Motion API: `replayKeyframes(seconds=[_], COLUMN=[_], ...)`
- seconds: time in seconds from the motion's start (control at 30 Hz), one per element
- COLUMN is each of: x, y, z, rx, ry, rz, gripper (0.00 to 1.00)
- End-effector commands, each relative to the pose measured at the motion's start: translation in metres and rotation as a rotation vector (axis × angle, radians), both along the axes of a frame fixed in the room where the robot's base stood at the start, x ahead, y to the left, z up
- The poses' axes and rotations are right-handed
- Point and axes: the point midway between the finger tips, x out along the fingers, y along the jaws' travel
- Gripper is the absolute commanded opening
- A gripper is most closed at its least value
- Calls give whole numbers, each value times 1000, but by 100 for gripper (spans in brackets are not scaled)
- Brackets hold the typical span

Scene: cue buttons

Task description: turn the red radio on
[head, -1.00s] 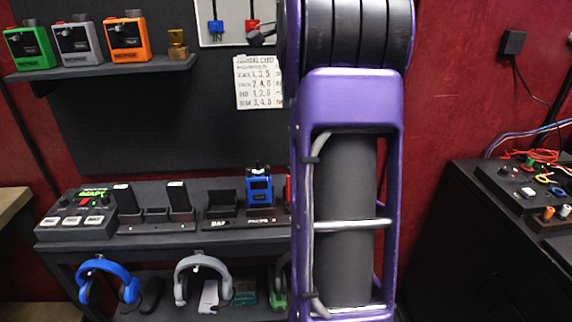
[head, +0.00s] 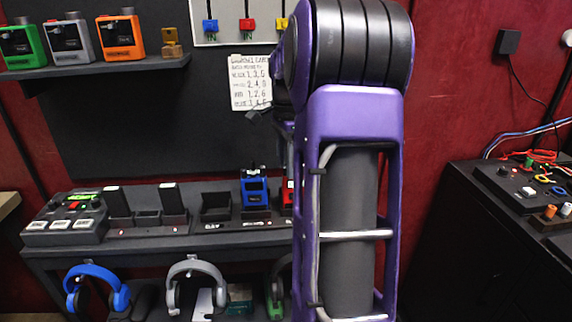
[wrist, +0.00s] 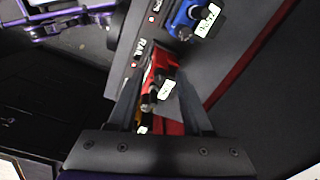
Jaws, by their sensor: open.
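The red radio (head: 288,196) stands in the dock row to the right of the blue radio, mostly hidden behind my purple arm in the head view. In the wrist view the red radio (wrist: 164,62) lies ahead, between the two fingers of my gripper (wrist: 160,82), with a white tag on it. The fingers are apart, and I cannot tell whether they touch it. Its switch or knob cannot be made out clearly. A red and a yellow part show lower between the fingers.
The blue radio (head: 254,190) stands close beside the red one; it also shows in the wrist view (wrist: 194,18). A written card (head: 250,82) hangs on the back panel. Green, grey and orange devices sit on the upper shelf (head: 110,66). Headphones (head: 97,283) hang below the counter.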

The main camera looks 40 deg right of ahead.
Motion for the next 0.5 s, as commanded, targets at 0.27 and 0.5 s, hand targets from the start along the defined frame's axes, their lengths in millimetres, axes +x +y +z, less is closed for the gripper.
replayKeyframes(seconds=[0.27,0.5], x=[0,0], y=[0,0], z=[-1,0], rx=[0,0], ry=[1,1], rz=[0,-1], gripper=[43,0])
